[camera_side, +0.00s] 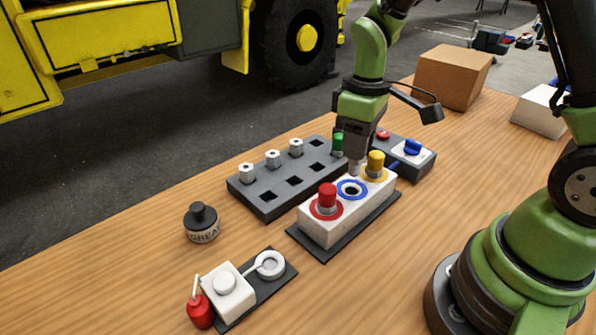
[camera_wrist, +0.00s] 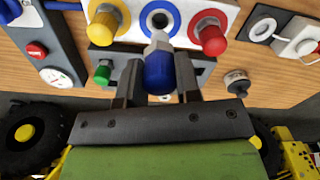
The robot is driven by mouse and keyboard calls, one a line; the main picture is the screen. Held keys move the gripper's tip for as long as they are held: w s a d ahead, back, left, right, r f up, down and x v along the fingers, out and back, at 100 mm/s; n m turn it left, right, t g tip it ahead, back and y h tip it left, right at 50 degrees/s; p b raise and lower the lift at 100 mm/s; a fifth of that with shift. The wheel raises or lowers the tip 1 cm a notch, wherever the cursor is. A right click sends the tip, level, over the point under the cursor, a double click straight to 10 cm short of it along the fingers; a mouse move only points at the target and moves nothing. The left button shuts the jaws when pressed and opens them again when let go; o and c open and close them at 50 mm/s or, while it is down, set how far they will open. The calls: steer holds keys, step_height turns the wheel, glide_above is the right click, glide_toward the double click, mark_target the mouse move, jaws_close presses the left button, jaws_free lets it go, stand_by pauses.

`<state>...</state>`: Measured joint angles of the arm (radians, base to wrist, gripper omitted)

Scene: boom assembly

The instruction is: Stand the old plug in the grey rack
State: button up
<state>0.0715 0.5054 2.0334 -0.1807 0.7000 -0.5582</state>
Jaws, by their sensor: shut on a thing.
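My gripper (camera_side: 357,150) points down over the white block (camera_side: 318,224) and is shut on a blue plug (camera_wrist: 158,75). The plug's silver tip points at the blue-ringed hole (camera_side: 352,189), which looks empty, and sits just above it in the side view. The jaws hide the blue body there. The grey rack (camera_side: 283,171) lies behind the block. Three silver pegs (camera_side: 273,158) stand in its back row, and several square holes are empty. A green-topped plug (camera_side: 337,143) stands at its right end.
A red plug (camera_side: 327,197) and a yellow plug (camera_side: 376,163) stand on the block beside the hole. A switch box (camera_side: 408,153) is close on the right. A dark grease pot (camera_side: 202,223) and a white fixture (camera_side: 228,291) stand at the left front.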

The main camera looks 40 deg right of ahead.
mark_target(294, 163)
stand_by(0.4)
steer(key=w+a+f, duration=0.1)
steer(key=w+a, duration=0.3)
steer(key=w, duration=0.8)
steer(key=shift+d+f, duration=0.15)
steer(key=shift+f, duration=1.05)
steer(key=shift+d+f, duration=0.1)
steer(key=shift+f, duration=1.1)
steer(key=shift+f, duration=0.95)
steer(key=shift+f, duration=0.9)
steer(key=o, duration=1.1)
steer(key=shift+r, duration=0.1)
